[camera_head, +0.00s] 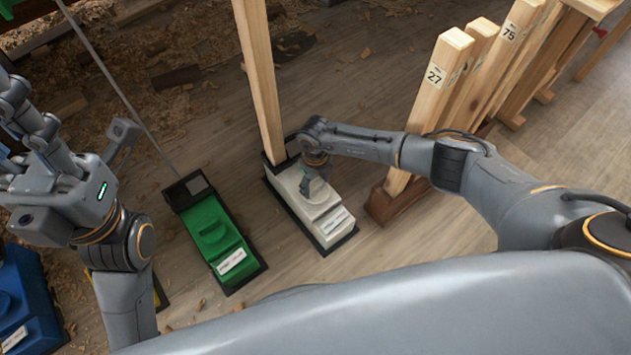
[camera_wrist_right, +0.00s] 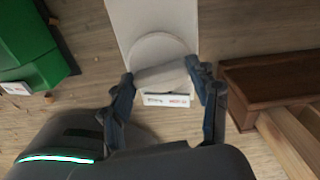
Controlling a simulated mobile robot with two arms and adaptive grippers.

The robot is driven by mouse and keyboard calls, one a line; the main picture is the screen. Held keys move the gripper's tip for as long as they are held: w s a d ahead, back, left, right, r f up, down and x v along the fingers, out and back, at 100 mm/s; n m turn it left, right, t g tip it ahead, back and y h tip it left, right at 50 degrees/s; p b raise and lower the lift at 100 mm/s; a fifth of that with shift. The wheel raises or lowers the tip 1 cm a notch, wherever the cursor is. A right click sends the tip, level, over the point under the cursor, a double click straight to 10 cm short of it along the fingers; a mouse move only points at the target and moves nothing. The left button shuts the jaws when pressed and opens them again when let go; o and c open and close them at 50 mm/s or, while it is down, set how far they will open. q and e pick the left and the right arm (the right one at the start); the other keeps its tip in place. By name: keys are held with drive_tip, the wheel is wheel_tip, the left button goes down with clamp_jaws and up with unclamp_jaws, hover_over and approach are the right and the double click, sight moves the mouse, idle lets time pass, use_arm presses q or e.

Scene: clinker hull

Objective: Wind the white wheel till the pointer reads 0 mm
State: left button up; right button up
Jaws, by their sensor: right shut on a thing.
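The white unit (camera_head: 330,226) stands on the floor with a tall wooden post rising from its back end. Its round white wheel (camera_wrist_right: 150,47) shows in the right wrist view, with a raised bar (camera_wrist_right: 162,76) across it. My right gripper (camera_head: 312,186) reaches down onto the unit. In the right wrist view my gripper (camera_wrist_right: 165,84) has one finger on each side of the bar and is shut on it. A label with small red print sits on the unit's front end, too small to read. I cannot make out the pointer or its reading. My left gripper (camera_head: 72,128) is raised, open and empty.
A green unit (camera_head: 213,228) stands left of the white one, and a blue unit (camera_head: 28,290) is at the far left. Right of the white unit, a brown base (camera_head: 386,207) stands near numbered wooden posts (camera_head: 440,90). Wood shavings litter the floor at upper left.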

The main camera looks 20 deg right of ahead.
sight(316, 185)
drive_tip(key=o, duration=1.1)
drive_tip(key=shift+o, duration=0.2)
wheel_tip(316, 185, up, 12)
